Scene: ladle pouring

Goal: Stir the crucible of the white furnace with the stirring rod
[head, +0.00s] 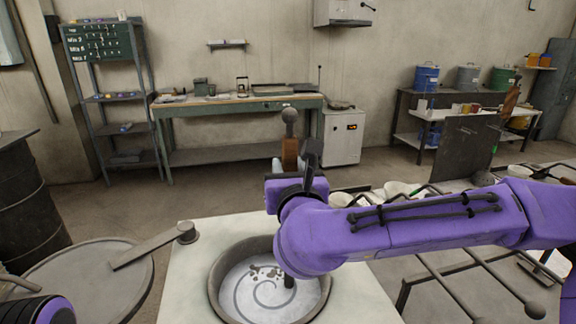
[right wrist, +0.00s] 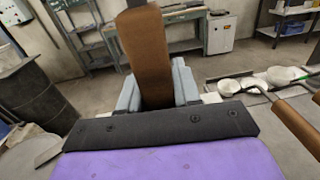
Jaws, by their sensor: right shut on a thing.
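The white furnace (head: 187,262) stands in front of me with its round crucible (head: 228,256) open at the top. The crucible holds a pale grey melt with a spiral mark and several dark flecks on it. My right gripper (head: 289,166) is above the crucible's far side, shut on the brown handle of the stirring rod (head: 290,152). The handle also shows between the grey fingers in the right wrist view (right wrist: 148,60). My right arm hides the rod's middle; a dark lower end shows below it, at the melt. Only a purple piece of my left arm shows at lower left.
A round grey lid (head: 85,288) with an arm lies left of the crucible. A dark drum (head: 30,205) stands further left. White bowls (head: 398,188) and dark rods (head: 455,262) lie to the right. A workbench (head: 240,106) and shelves (head: 120,110) stand at the back wall.

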